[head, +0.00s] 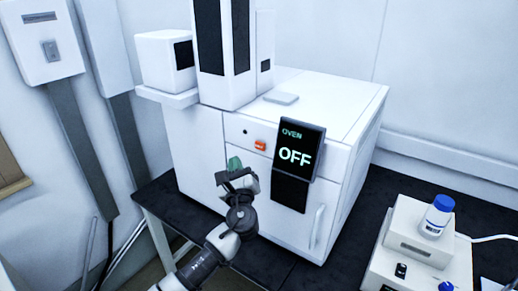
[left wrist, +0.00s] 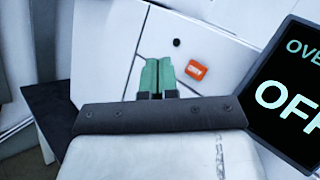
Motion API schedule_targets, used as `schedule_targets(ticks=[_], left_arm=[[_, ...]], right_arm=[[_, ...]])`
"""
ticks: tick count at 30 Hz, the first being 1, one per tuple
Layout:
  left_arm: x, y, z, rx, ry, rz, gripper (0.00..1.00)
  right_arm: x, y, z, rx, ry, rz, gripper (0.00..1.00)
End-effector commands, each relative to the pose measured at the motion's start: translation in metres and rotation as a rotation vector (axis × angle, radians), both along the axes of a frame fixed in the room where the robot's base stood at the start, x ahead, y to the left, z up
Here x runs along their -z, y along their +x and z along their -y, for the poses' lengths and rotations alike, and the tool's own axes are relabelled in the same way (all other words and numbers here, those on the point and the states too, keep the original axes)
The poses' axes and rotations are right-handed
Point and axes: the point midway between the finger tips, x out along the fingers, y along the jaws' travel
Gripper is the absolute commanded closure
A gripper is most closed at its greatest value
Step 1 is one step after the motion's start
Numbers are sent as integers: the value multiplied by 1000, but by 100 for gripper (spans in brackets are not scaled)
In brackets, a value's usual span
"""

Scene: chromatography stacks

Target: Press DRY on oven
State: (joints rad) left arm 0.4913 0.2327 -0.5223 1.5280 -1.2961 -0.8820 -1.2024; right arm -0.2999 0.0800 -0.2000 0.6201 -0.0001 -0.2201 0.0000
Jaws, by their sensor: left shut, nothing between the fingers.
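The oven (head: 205,155) is a white cabinet whose dark display (head: 296,152) reads "OVEN" and "OFF". An orange-red button (head: 260,145) with a pale marking too small to read sits on its front, left of the display; it also shows in the left wrist view (left wrist: 195,70). My left gripper (head: 235,163) is shut and empty, its green fingertips in front of the oven's face, left of and a little below the button. In the left wrist view the fingertips (left wrist: 158,75) are just left of the button and apart from it in the picture. My right gripper is not in view.
A small black dot (head: 245,131) lies above and left of the button. White instrument towers (head: 226,50) stand on the oven's left top. A door handle (head: 317,226) is low on the front. At right, a white device (head: 400,252) carries a blue-capped bottle (head: 437,217).

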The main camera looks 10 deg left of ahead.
Motion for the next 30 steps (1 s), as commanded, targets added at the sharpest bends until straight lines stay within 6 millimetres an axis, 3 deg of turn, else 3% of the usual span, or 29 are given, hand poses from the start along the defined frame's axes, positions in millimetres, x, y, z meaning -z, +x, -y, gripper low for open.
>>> schedule_targets(ticks=[15, 30], left_arm=[[3, 62, 23, 0, -2, 2, 100], [0, 69, 25, 1, 0, -1, 100]], right_arm=[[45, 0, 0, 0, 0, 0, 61], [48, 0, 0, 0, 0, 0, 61]])
